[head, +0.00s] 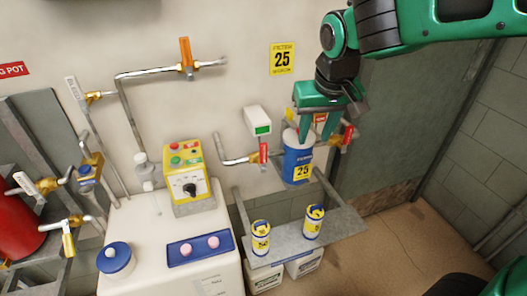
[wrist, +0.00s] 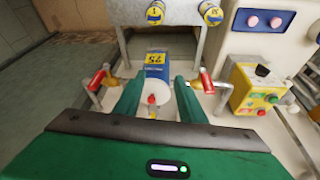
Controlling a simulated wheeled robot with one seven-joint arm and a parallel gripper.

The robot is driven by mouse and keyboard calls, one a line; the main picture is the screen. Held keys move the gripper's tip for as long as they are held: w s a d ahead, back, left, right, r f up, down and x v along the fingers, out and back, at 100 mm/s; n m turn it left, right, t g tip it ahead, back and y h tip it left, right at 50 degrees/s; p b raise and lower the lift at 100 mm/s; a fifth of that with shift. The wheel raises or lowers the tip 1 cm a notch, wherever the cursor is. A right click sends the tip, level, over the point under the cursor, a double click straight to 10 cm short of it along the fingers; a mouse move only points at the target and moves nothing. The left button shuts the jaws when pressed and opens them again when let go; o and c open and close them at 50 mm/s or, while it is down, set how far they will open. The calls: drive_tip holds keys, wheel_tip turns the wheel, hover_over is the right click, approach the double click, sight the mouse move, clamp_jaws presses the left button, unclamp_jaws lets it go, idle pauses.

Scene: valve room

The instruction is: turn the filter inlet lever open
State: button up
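The filter is a blue canister with a yellow 25 label (head: 299,165) on the wall; its white top and red knob show in the wrist view (wrist: 152,99). A red lever (head: 263,153) sits on the pipe valve to its left, hanging roughly upright; it is on the right in the wrist view (wrist: 207,82). A second red lever (head: 348,134) is on its right side, and on the left in the wrist view (wrist: 97,80). I cannot read which is the inlet. My gripper (head: 318,136) is open and empty, above the filter, its fingers apart.
A grey shelf (head: 338,224) with two yellow-blue cans stands below the filter. A yellow control box (head: 185,178) stands on a white cabinet to the left. A small white box with a green display (head: 258,121) is on the wall above the left red lever.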

drive_tip(key=n+y, duration=0.1)
drive_tip(key=n, duration=0.1)
approach(265, 148)
drive_tip(key=f, duration=0.2)
drive_tip(key=x, duration=1)
drive_tip(key=shift+w+a+r, duration=0.1)
drive_tip(key=shift+w+a, duration=0.1)
drive_tip(key=shift+w, duration=0.2)
clamp_jaws()
